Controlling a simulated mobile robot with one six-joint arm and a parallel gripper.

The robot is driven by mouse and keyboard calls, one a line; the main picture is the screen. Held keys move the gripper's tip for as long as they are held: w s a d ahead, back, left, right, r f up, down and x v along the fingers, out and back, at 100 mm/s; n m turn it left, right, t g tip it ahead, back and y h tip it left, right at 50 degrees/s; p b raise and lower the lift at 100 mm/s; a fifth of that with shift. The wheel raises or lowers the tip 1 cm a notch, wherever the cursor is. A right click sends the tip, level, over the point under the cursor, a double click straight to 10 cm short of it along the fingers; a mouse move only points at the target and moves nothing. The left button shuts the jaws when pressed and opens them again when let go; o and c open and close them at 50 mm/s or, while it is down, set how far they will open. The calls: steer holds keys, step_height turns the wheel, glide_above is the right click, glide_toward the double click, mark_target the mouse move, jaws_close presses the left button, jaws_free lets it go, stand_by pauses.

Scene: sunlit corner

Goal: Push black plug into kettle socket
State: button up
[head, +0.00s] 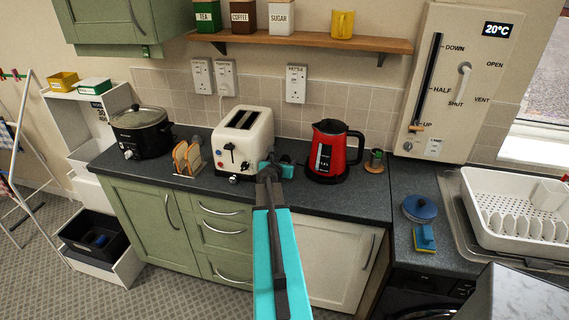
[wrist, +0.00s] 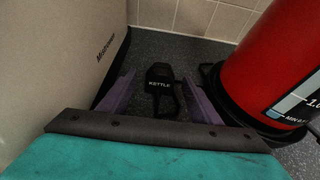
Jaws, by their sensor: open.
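The black plug (wrist: 160,78), marked KETTLE, lies on the dark worktop between the toaster and the red kettle in the wrist view. Its dark cord runs back toward the kettle side. My gripper (wrist: 160,92) is open, with its two purple fingers on either side of the plug and apart from it. In the head view my gripper (head: 277,166) is low over the worktop between toaster and kettle and largely hides the plug. The kettle socket (head: 296,84) is a white wall plate with a KETTLE label, on the tiles above and behind.
The cream toaster (head: 242,138) stands close on the left and the red kettle (head: 330,148) close on the right. A double set of sockets (head: 214,77) is left of the kettle socket. A wooden shelf (head: 300,41) with canisters hangs above.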

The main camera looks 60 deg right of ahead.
jaws_close()
steer(key=shift+s+a+b, duration=0.2)
steer(key=shift+s+a, duration=0.1)
steer(key=shift+a, duration=0.65)
steer(key=shift+s+a+b, duration=0.25)
steer(key=shift+a, duration=0.75)
steer(key=shift+s+a+b, duration=0.2)
steer(key=shift+s+a, duration=0.1)
steer(key=shift+a, duration=0.65)
steer(key=shift+a, duration=0.15)
